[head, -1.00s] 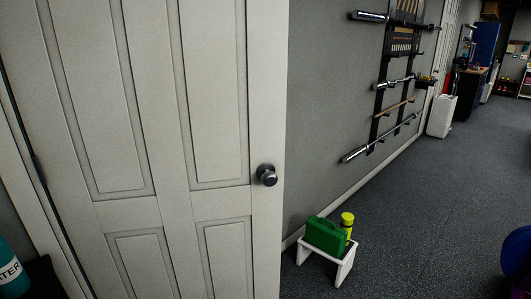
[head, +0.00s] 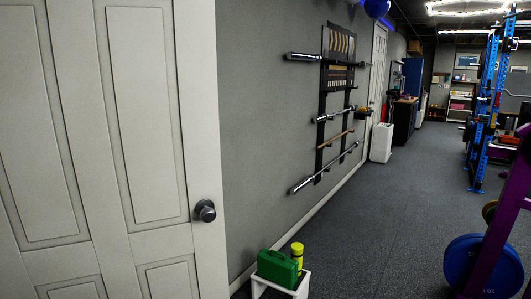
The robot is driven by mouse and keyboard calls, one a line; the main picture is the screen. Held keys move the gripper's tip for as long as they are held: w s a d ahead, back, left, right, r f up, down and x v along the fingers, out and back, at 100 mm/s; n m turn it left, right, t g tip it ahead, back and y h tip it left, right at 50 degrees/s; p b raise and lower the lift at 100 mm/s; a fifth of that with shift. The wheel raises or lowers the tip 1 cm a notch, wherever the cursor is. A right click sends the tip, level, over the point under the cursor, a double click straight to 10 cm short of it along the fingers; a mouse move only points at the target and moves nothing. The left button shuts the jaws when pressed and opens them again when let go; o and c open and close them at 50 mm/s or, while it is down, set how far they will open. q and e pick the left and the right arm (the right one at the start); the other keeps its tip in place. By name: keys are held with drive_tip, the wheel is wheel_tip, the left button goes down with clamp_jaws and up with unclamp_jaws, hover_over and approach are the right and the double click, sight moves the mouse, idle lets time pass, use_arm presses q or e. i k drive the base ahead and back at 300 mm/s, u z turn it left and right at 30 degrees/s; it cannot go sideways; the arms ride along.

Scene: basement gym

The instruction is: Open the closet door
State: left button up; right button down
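The closet door (head: 153,150) is a white panelled door that fills the left of the head view. Its dark round knob (head: 205,211) sits near the door's right edge. The door's right edge stands out in front of the grey wall; its left side is cut off by the picture's edge, so I cannot tell how far it is open. Neither of my grippers shows in the view.
A small white stool (head: 296,287) with a green case (head: 277,268) and a yellow bottle (head: 297,252) stands right of the door. Bars hang on a wall rack (head: 336,105). Blue weight plates (head: 470,262) and a blue rack (head: 487,105) stand at right. The floor (head: 385,225) between is clear.

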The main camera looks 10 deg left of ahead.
sight(111, 183)
drive_tip(key=z, duration=0.05)
drive_tip(key=i, duration=1.1)
drive_tip(key=u, duration=1.1)
drive_tip(key=i, duration=0.6)
drive_tip(key=u, duration=0.55)
